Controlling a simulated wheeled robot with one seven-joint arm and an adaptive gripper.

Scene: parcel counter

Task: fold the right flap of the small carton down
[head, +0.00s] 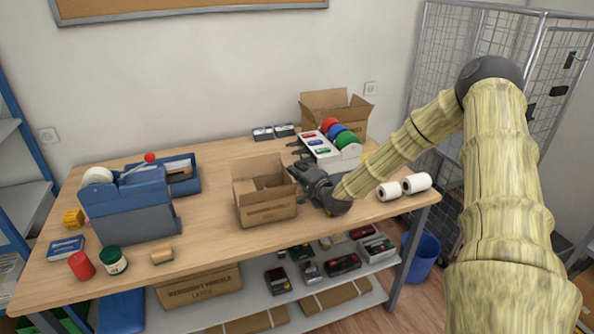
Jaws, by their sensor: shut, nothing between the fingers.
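The small carton (267,213) is a brown cardboard box with printing on its front, standing upright on the wooden table near the middle. Its top is at least partly open. A back panel or flap stands up, and lighter cardboard shows inside the opening. My gripper (296,171) is shut and empty at the carton's upper right edge, reaching in from the right. It partly hides the right flap, so I cannot tell that flap's angle or whether the fingers touch it.
A blue tape dispenser (128,206) stands at the left. Behind my gripper are a white rack (325,146) with coloured rolls and a larger open carton (337,106). White rolls (417,182) lie at the right.

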